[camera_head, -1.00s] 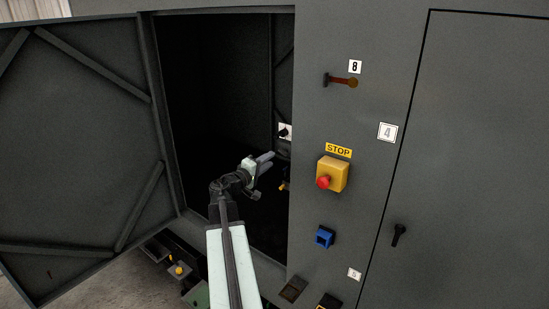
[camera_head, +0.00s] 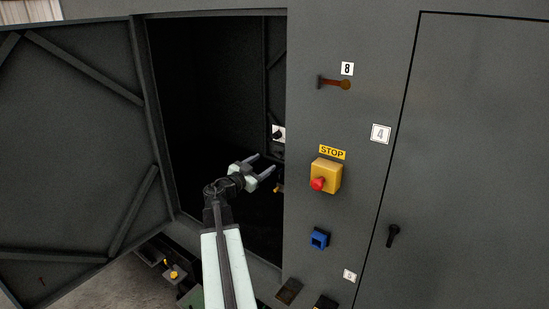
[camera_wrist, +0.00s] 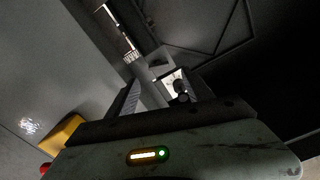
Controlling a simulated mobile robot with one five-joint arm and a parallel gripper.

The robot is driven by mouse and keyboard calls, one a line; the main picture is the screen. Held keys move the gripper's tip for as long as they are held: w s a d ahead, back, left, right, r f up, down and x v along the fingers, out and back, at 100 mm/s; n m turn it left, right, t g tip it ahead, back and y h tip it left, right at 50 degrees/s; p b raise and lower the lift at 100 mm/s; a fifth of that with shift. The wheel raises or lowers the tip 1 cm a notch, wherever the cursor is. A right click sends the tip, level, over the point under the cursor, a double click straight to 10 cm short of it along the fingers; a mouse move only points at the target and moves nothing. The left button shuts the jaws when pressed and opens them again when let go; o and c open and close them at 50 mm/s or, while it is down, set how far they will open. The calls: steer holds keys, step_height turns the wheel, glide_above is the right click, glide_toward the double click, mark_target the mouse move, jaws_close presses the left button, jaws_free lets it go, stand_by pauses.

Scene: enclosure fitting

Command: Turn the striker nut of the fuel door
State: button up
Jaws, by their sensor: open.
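The fuel door (camera_head: 80,140) stands wide open at the left, with diagonal braces on its inner face. Inside the opening, a white plate with a dark round knob or nut (camera_head: 278,134) sits on the inner right wall; I cannot tell for sure that it is the striker nut. In the wrist view the white plate and dark knob (camera_wrist: 180,86) show beyond my fingers. My gripper (camera_head: 263,163) is open and empty in the doorway, below and left of the plate, apart from it in the head view. A small yellow part (camera_head: 278,188) is partly visible below my fingers.
Right of the opening, the front panel carries a lever (camera_head: 334,83), a yellow box with a red stop button (camera_head: 325,176) and a blue socket (camera_head: 319,238). A closed door with a black handle (camera_head: 393,235) is farther right. The dark interior has free room at left.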

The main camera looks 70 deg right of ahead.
mark_target(276, 155)
steer(key=x, duration=0.8)
steer(key=shift+s, duration=0.1)
steer(key=shift+a, duration=0.1)
jaws_close()
